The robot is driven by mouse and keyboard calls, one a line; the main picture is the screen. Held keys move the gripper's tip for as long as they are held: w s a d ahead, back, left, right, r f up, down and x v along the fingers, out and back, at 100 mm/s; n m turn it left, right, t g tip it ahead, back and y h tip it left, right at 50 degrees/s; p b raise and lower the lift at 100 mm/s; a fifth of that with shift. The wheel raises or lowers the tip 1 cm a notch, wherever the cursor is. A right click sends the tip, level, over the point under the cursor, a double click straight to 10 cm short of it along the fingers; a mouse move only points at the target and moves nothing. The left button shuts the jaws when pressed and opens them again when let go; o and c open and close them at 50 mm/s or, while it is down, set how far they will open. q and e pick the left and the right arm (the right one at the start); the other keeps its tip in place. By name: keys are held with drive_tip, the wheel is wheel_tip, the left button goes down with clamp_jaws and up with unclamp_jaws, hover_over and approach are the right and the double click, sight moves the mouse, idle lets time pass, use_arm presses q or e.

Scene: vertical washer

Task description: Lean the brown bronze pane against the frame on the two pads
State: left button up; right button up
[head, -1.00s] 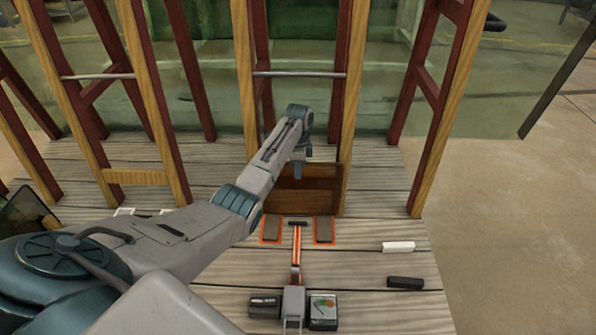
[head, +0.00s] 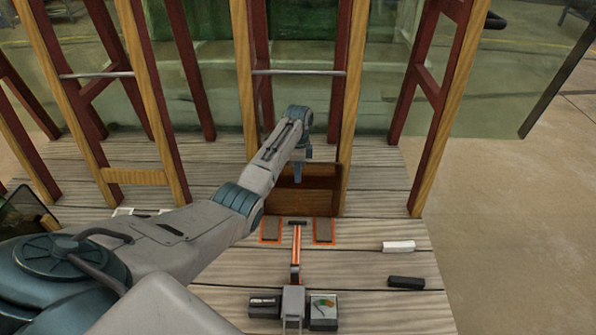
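The brown bronze pane (head: 318,203) is at the foot of the middle bay of the frame (head: 348,120), between two wooden posts. Its lower edge is close behind the two pads, the left pad (head: 271,231) and the right pad (head: 324,231), both grey-brown with orange outlines. I cannot tell whether the pane touches the pads or the frame. My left gripper (head: 300,176) points down at the pane's upper part, in front of it. Its fingers are too small to tell whether they are shut on the pane. My arm hides the pane's left side. My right gripper is out of view.
An orange-handled tool (head: 296,257) lies in front, between the pads. A white block (head: 398,246) and a black block (head: 406,283) lie to the right on the plank floor.

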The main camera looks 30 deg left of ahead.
use_arm(q)
drive_tip(key=r, duration=0.2)
drive_tip(key=r+p, duration=0.1)
drive_tip(key=r, duration=0.4)
drive_tip(key=shift+w+a+r, duration=0.25)
drive_tip(key=shift+w, duration=0.15)
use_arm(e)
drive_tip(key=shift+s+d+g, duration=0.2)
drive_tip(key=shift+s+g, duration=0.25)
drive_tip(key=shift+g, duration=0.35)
use_arm(q)
drive_tip(key=shift+f, duration=0.1)
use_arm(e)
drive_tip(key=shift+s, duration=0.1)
